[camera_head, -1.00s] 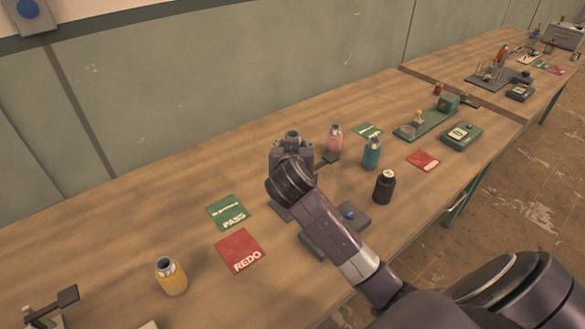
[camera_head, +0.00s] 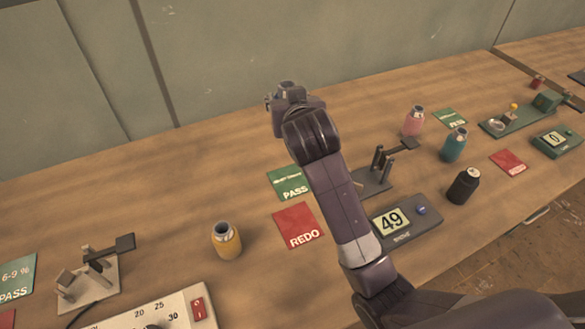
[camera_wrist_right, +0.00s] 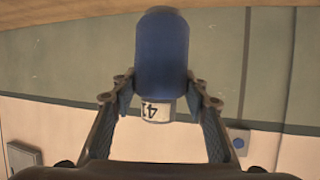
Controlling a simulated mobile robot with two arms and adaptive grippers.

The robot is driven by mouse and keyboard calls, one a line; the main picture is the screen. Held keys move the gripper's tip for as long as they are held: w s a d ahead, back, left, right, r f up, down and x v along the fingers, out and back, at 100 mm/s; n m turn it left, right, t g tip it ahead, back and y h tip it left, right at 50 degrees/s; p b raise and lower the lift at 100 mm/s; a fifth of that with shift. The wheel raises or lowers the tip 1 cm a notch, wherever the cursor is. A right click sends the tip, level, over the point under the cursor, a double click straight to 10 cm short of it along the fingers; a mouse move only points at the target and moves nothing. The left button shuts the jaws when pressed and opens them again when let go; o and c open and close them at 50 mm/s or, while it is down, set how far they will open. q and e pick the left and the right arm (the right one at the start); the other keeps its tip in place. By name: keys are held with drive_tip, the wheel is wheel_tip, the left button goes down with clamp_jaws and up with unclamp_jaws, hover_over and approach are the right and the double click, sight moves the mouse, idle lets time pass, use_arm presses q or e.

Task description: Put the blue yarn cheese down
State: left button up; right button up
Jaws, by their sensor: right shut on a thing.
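The blue yarn cheese (camera_wrist_right: 162,50) is in the right wrist view, with a white label marked 41 at one end. My right gripper (camera_wrist_right: 162,105) is shut on it, one finger on each side. In the head view my right gripper (camera_head: 290,97) is raised over the back of the bench, behind the green PASS card (camera_head: 290,183) in the picture. The blue yarn cheese cannot be made out there; gripper and wrist hide it. My left gripper is not in view.
A red REDO card (camera_head: 299,226), a yellow cheese (camera_head: 227,240) and a meter (camera_head: 412,222) reading 49 are near the arm. A small stand (camera_head: 375,180) and pink (camera_head: 413,121), teal (camera_head: 454,145) and black (camera_head: 464,186) cheeses are right. Bare wood lies left of the PASS card.

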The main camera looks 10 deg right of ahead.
drive_tip(key=f, duration=1.8)
drive_tip(key=shift+s+a+f+p, duration=0.1)
drive_tip(key=shift+s+f+p, duration=0.1)
drive_tip(key=shift+f+p, duration=0.2)
drive_tip(key=shift+f, duration=0.65)
drive_tip(key=o, duration=1.3)
drive_tip(key=shift+r, duration=0.1)
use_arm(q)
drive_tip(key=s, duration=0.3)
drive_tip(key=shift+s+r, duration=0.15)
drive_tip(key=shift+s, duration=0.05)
